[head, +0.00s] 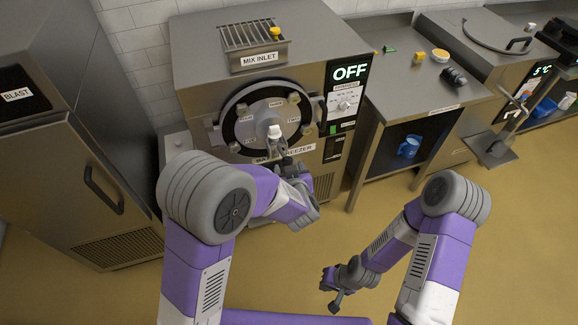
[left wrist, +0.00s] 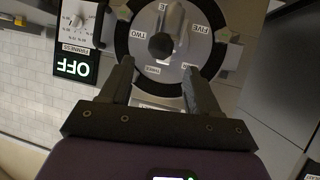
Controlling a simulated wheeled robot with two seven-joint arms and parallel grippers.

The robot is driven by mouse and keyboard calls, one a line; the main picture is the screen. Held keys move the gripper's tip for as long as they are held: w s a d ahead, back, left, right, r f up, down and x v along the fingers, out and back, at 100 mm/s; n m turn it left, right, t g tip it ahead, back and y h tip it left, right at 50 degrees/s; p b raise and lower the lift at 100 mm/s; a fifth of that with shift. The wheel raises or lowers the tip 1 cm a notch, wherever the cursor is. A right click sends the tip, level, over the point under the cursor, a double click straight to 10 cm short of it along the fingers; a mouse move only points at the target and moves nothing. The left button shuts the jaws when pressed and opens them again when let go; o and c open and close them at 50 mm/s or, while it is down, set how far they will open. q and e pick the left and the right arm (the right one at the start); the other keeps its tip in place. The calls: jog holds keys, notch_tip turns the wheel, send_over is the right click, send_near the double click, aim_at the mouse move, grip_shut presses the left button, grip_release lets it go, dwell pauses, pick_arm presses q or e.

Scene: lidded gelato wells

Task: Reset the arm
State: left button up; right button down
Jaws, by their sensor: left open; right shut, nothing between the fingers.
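My left gripper (head: 284,163) is in front of the batch freezer (head: 195,90), just below the spout of its round door (head: 254,108). In the left wrist view its two fingers (left wrist: 157,72) stand apart with nothing held between them. Beyond them are the door's dark ring, its numbered labels and the rounded spout (left wrist: 162,45). I cannot tell whether the fingers touch the freezer. My right gripper (head: 337,301) hangs low over the floor at the lower middle of the head view, shut and empty, away from any object.
The freezer display (head: 349,72) reads OFF. A steel side table (head: 405,97) right of it bears small items, with a blue mug (head: 409,146) on the shelf below. A blast cabinet (head: 75,190) stands at left. The yellow floor (head: 520,230) is clear at right.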

pick_arm(q)
jog(key=shift+f, duration=0.1)
dwell(0.3)
jog(key=s+a+f+g+h, duration=0.1)
jog(key=s+a+f+g, duration=0.25)
jog(key=f, duration=0.55)
jog(key=s+a+f+g+h, duration=0.2)
jog(key=s+a+f, duration=0.15)
jog(key=f, duration=0.45)
jog(key=s+f+g+h, duration=0.1)
jog(key=s+f+g, duration=0.2)
jog(key=s, duration=0.6)
jog(key=s+f+g+h, duration=0.2)
jog(key=s+f, duration=0.3)
jog(key=s, duration=0.3)
jog(key=shift+s+d+f+g+h, duration=0.3)
jog(key=shift+s+d+f+g, duration=0.05)
jog(key=shift+g, duration=0.4)
